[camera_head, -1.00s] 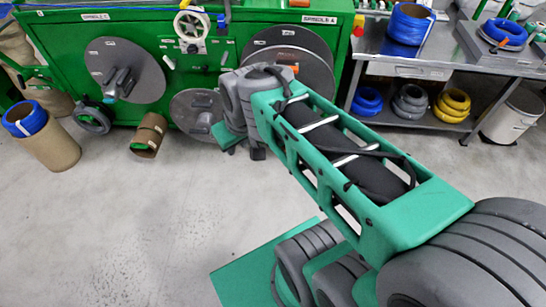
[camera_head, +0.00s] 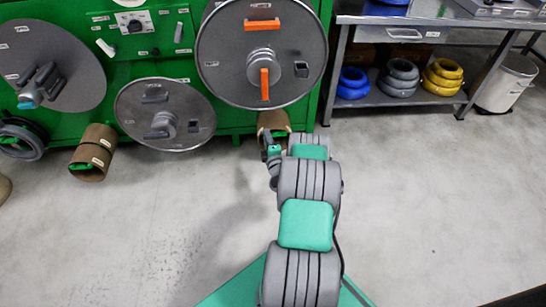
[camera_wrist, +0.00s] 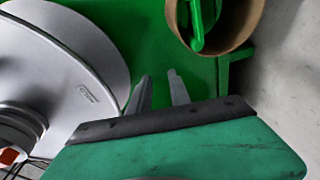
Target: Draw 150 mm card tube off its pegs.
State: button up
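A brown card tube (camera_head: 273,122) sits low on the green cabinet, just behind the end of my arm in the head view, its lower part hidden by the arm. In the wrist view a card tube (camera_wrist: 253,42) hangs at the top right with green peg bars inside it. Another brown card tube (camera_head: 93,152) hangs low at the left. I cannot read either tube's size. My gripper (camera_wrist: 159,88) is open and empty, its two grey fingers apart, below and left of the tube and not touching it.
Grey discs (camera_head: 262,40) stick out from the green cabinet front; a large grey disc (camera_wrist: 50,60) is left of my fingers in the wrist view. A steel bench (camera_head: 430,20) with coils of cable (camera_head: 445,75) and a bin (camera_head: 503,82) stand right.

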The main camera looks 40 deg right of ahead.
jog(key=s+d+f+g+h+b, duration=0.1)
jog(key=s+d+f+h, duration=0.25)
jog(key=f, duration=0.25)
jog(key=w+d+y+b, duration=0.1)
jog(key=w+d+b, duration=0.4)
jog(key=w+b, duration=0.2)
jog(key=shift+w+r+m, duration=0.3)
jog(key=shift+w, duration=0.45)
jog(key=shift+c, duration=0.4)
grip_shut()
dwell(0.6)
jog(key=shift+r, duration=0.45)
jog(key=shift+p+v, duration=0.3)
jog(key=shift+v, duration=0.7)
dwell(1.2)
